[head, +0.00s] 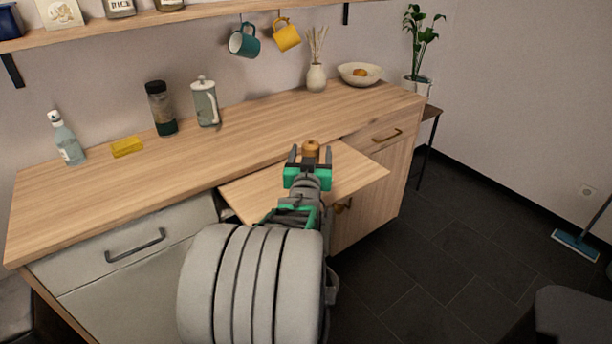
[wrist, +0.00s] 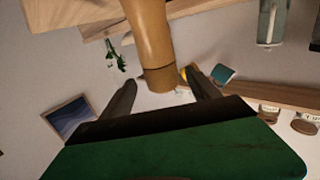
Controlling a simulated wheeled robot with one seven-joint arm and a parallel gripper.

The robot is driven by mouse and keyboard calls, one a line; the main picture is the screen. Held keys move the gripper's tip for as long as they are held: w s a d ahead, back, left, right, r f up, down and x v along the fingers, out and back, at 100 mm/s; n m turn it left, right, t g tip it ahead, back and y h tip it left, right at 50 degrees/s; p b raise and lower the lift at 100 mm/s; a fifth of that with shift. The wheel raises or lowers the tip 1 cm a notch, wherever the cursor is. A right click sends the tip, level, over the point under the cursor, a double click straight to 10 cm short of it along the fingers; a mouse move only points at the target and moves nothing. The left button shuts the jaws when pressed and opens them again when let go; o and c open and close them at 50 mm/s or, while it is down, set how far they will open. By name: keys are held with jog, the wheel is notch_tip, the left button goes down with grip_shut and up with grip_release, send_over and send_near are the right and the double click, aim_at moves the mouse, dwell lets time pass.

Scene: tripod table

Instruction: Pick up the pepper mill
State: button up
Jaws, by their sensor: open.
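The pepper mill (head: 311,148) is tan wood; in the head view only its rounded top shows above my gripper, and its body and base are hidden. In the wrist view the mill (wrist: 150,38) appears as a tall wooden body running down from the top edge, with a dark ring near its end. My gripper (head: 309,155) has green and dark parts and is over the pull-out board. Its two fingers (wrist: 163,92) are apart, one on either side of the mill's end in the wrist picture. I cannot tell whether either finger touches it.
The pull-out board (head: 360,176) juts from the wooden counter (head: 235,140). Behind stand a spray bottle (head: 66,140), yellow sponge (head: 127,147), dark-lidded jar (head: 161,110), French press (head: 205,103), reed vase (head: 316,78) and bowl (head: 360,75). Mugs (head: 244,42) hang under the shelf (head: 180,22).

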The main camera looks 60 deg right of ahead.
jog(key=x, duration=0.5)
jog(key=shift+w+d, duration=0.2)
jog(key=shift+c, duration=0.3)
jog(key=shift+a, duration=0.1)
grip_shut()
dwell(0.3)
